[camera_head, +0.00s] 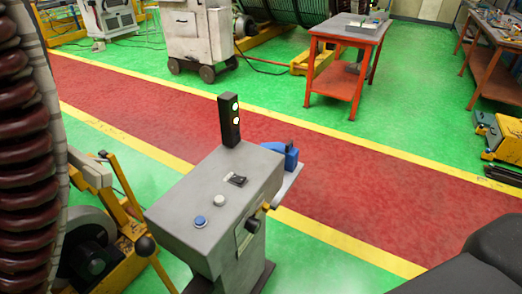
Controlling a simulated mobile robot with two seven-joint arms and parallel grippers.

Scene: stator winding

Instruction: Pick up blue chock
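A blue block (291,158), which looks like the chock, sits on a small light grey shelf (288,186) at the far right side of a grey control pedestal (206,208). A small dark piece shows at its top, and the pedestal hides part of it. No gripper fingers are in view. A dark rounded shape at the lower right corner may be part of my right arm. My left gripper is out of view.
The pedestal carries a black signal post (229,120), buttons and a black knob. A large ribbed coil (25,160) and a yellow-framed machine (115,235) stand at left. A red table (348,62) stands behind, across a clear red walkway (390,185).

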